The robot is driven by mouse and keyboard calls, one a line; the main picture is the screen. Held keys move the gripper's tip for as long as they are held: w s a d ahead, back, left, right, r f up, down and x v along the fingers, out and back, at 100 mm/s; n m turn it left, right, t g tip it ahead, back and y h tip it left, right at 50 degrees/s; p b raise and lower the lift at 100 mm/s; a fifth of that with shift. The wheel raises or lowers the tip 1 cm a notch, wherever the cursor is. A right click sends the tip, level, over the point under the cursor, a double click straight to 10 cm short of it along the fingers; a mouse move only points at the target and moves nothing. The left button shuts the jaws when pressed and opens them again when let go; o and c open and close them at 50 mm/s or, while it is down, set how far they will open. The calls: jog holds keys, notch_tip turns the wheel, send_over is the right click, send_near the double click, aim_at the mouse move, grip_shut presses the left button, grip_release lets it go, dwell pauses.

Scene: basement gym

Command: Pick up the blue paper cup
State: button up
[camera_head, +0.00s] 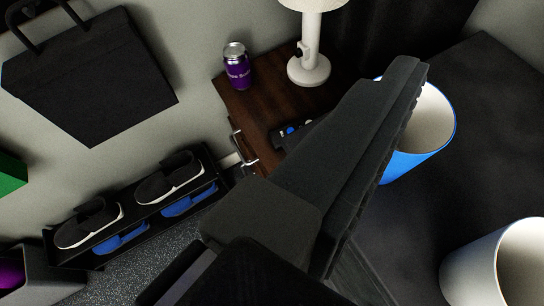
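The blue paper cup (408,164) is at the right of the view, blue outside and pale inside, with its open mouth toward me. My gripper (405,82) reaches from the bottom middle up to the right. One dark finger shows clearly, and its tip covers the left part of the cup. I cannot tell whether the finger touches the cup or is only in front of it. The second finger is not clearly seen, so the opening between the fingers cannot be made out.
A white cup (470,268) stands lower right on the dark surface (485,120). A wooden nightstand (262,105) holds a purple can (237,70), a white lamp (309,70) and a dark remote (287,133). A shoe rack (217,190) and a black bag (90,75) are left.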

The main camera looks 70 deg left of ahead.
notch_tip(320, 180, down, 8)
jog(key=s+a+g+y, duration=0.1)
jog(key=s+a+g, duration=0.1)
jog(key=s, duration=0.1)
jog(key=b+x, duration=0.1)
jog(key=x, duration=0.3)
jog(key=b+x, duration=0.1)
jog(key=x, duration=0.4)
jog(key=b+x, duration=0.1)
jog(key=x, duration=0.3)
jog(key=shift+w+r+b, duration=0.2)
jog(key=shift+w+b, duration=0.2)
jog(key=shift+w, duration=0.05)
jog(key=shift+a+r, duration=0.1)
jog(key=c, duration=1)
